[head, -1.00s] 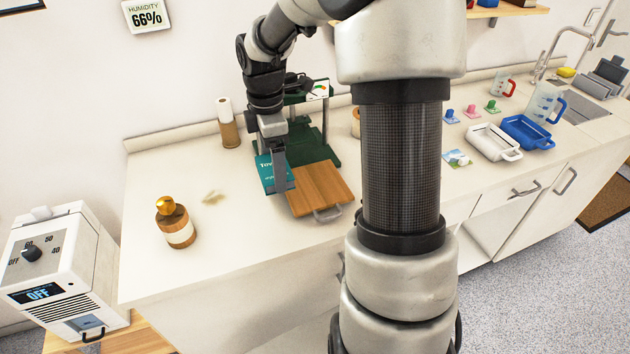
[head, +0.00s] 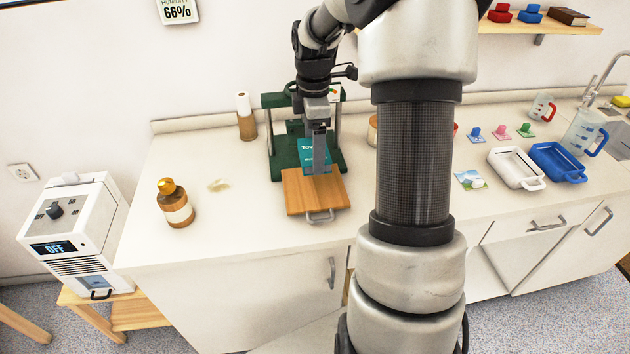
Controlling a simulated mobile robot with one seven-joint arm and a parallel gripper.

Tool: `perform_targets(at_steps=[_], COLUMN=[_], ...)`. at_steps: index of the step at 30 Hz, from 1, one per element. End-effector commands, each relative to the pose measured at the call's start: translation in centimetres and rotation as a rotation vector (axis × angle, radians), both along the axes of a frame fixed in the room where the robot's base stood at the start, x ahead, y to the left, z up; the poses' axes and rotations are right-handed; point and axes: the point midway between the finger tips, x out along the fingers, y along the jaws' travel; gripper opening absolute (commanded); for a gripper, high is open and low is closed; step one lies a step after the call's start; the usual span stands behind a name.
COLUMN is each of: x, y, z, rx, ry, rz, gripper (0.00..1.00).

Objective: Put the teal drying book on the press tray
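The teal drying book (head: 304,153) is in my gripper (head: 319,168), which is shut on it and hides part of its cover. The book is upright or tilted, over the back part of the wooden press tray (head: 305,197). I cannot tell whether its lower edge touches the tray. The tray sticks out at the front of the green press (head: 283,160), its metal handle facing me, and its front part is bare.
An amber bottle (head: 176,205) stands on the counter to the left, and a brown-and-white bottle (head: 246,118) stands behind. A white tray (head: 516,167) and a blue tray (head: 558,163) lie to the right.

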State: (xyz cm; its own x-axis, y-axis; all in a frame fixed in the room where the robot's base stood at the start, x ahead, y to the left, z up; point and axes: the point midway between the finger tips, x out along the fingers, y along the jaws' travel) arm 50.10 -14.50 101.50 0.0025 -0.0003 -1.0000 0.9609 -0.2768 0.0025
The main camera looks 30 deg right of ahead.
Motion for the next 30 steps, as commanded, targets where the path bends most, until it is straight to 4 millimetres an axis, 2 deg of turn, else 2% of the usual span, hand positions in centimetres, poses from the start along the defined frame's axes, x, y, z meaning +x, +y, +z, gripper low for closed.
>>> perform_targets(at_steps=[1, 6, 13, 18, 30], x=[-0.1, -0.1, -0.1, -0.1, 0.0], y=[0.1, 0.1, 0.1, 0.1, 0.1], z=[-1.3, -4.1, -6.0, -8.4, -9.1], rx=[0.002, 0.001, 0.001, 0.001, 0.000], ry=[0.006, 0.004, 0.003, 0.004, 0.001], rz=[0.001, 0.002, 0.001, 0.001, 0.001], gripper=[0.51, 0.51, 0.51, 0.51, 0.51])
